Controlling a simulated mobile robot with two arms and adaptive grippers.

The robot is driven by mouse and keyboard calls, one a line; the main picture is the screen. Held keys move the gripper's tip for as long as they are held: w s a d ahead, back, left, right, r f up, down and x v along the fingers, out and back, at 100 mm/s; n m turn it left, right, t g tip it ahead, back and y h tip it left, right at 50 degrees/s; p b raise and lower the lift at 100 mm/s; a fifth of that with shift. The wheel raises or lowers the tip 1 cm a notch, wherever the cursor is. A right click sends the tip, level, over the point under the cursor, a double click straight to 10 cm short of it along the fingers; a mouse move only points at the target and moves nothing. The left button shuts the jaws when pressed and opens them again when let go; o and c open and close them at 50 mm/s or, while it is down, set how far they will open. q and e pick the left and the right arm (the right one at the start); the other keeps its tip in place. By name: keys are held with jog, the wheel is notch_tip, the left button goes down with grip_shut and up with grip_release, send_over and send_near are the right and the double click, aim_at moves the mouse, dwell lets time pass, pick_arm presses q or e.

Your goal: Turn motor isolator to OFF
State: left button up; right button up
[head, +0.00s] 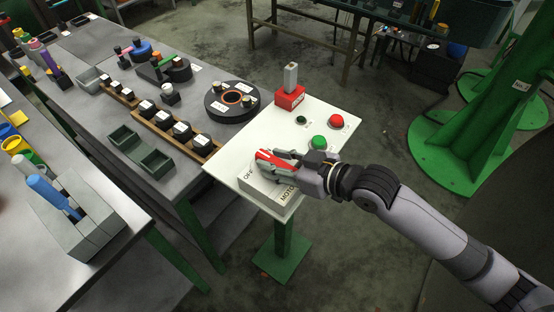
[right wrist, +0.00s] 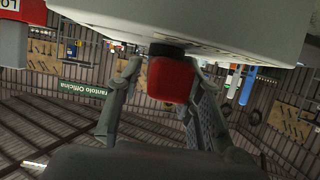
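The motor isolator sits at the near corner of the white control panel (head: 235,160), on a raised white base (head: 262,190) with "OFF" and partly hidden "MOTO..." lettering. Its red handle (head: 265,157) is partly covered by my right gripper (head: 276,160). In the right wrist view the red handle (right wrist: 172,80) lies between the two fingers of my right gripper (right wrist: 165,85), with a small gap showing at the left finger. The fingers are apart, and contact on the other side cannot be told. My left gripper is not in view.
The panel also carries a green button (head: 319,143), a red button (head: 336,120), a small dark button (head: 301,120) and a red block with a grey lever (head: 290,95). A grey workbench (head: 120,175) with parts stands left. A green column (head: 490,120) stands right.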

grip_shut()
jog(key=shift+w+n+y+b, duration=0.1)
jog(key=shift+n+y+b, duration=0.25)
jog(key=shift+b, duration=0.35)
jog(key=n+g+y+b, duration=0.1)
jog(key=n+g+b, duration=0.1)
jog(key=b, duration=0.3)
jog(key=n+g+y+b, duration=0.1)
jog(key=n+g+b, duration=0.2)
jog(key=g+b, duration=0.1)
jog(key=shift+f+b, duration=0.15)
jog(key=shift+b, duration=0.55)
jog(key=shift+r+n+g+b, duration=0.25)
jog(key=shift+n+g+b, duration=0.6)
jog(key=shift+g+b, duration=0.15)
